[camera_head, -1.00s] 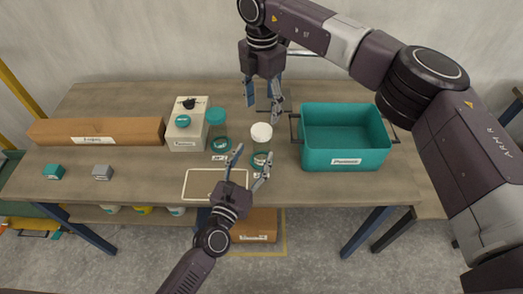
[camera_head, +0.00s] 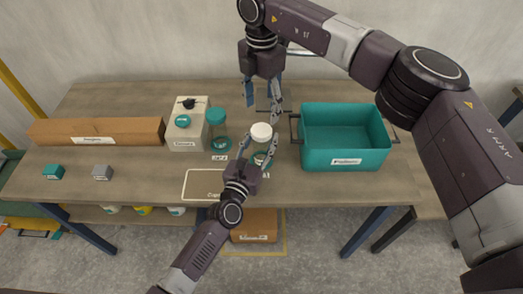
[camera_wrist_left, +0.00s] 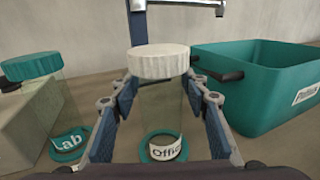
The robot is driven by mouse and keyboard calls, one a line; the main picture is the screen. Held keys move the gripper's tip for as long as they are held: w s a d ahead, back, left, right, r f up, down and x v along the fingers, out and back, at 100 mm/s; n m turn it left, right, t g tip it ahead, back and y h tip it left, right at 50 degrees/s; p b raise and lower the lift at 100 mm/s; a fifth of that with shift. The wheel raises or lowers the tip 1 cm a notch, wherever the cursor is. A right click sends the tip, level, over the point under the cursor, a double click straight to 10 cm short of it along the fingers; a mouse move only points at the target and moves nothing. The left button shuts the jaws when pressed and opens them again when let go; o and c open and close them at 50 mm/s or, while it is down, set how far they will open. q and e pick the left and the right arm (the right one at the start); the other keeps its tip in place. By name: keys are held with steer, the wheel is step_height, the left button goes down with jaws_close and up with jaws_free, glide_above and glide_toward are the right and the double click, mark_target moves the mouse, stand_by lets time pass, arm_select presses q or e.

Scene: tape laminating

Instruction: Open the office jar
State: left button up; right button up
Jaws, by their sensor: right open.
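The office jar is a clear jar with a white lid (camera_head: 261,131), standing upright on the table. In the left wrist view the jar (camera_wrist_left: 160,110) stands between my left gripper's fingers, with its "Office" label low on the body and its lid (camera_wrist_left: 159,61) closed on top. My left gripper (camera_head: 258,150) is open around the jar, with small gaps visible on both sides. My right gripper (camera_head: 263,98) is open and empty, pointing down behind and above the jar.
The lab jar with a teal lid (camera_head: 216,117) stands left of the office jar. A teal bin (camera_head: 346,158) is close on the right. A beige box (camera_head: 187,140) and a long brown carton (camera_head: 95,131) stand further left. A white-outlined area (camera_head: 195,184) lies at the front edge.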

mark_target(261, 130)
arm_select(q)
jaws_close()
arm_select(e)
steer(key=m, duration=0.3)
steer(key=shift+f+m, duration=0.25)
steer(key=shift+m, duration=0.45)
step_height(261, 130, down, 8)
steer(key=shift+r, duration=0.25)
